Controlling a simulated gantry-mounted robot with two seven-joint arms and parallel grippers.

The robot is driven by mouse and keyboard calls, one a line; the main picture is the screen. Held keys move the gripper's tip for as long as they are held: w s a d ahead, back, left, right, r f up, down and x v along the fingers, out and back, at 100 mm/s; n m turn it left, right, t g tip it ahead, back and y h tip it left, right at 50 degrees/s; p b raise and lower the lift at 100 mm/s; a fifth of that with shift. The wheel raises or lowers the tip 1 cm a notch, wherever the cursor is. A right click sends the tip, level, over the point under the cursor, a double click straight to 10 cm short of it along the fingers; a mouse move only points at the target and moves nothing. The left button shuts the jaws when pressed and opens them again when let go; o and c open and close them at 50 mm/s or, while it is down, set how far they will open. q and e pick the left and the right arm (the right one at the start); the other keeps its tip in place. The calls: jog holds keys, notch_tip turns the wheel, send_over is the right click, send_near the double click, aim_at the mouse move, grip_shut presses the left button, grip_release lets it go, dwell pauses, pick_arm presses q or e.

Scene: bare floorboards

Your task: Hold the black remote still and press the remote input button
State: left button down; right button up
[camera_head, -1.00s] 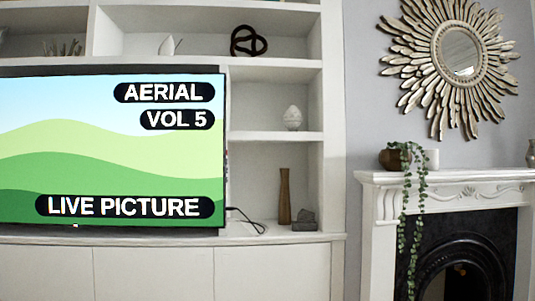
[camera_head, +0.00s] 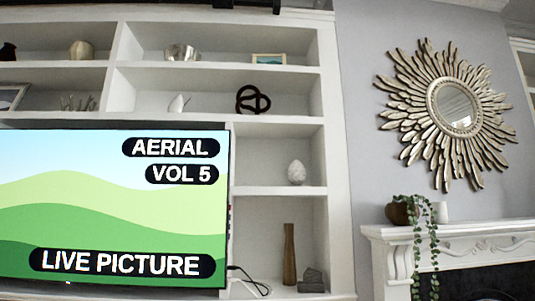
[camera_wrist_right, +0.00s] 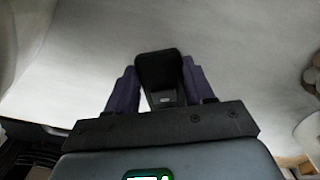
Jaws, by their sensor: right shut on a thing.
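The television (camera_head: 110,210) fills the lower left of the head view. Its screen shows green hills under a pale sky with the labels "AERIAL", "VOL 5" and "LIVE PICTURE". In the right wrist view, my right gripper (camera_wrist_right: 163,88) is shut on the black remote (camera_wrist_right: 160,68), with a dark purple finger on each side of it. The remote's far end sticks up between the fingers; its individual buttons are too dark and small to make out. My left gripper is in neither view.
White shelving (camera_head: 325,150) with ornaments surrounds the television. A sunburst mirror (camera_head: 455,107) hangs on the wall above a white fireplace mantel (camera_head: 450,232) with a trailing plant (camera_head: 420,215). In the right wrist view, a pale, blurred surface lies behind the gripper.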

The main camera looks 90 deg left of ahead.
jog(key=o, duration=1.2)
jog(key=shift+r, duration=0.1)
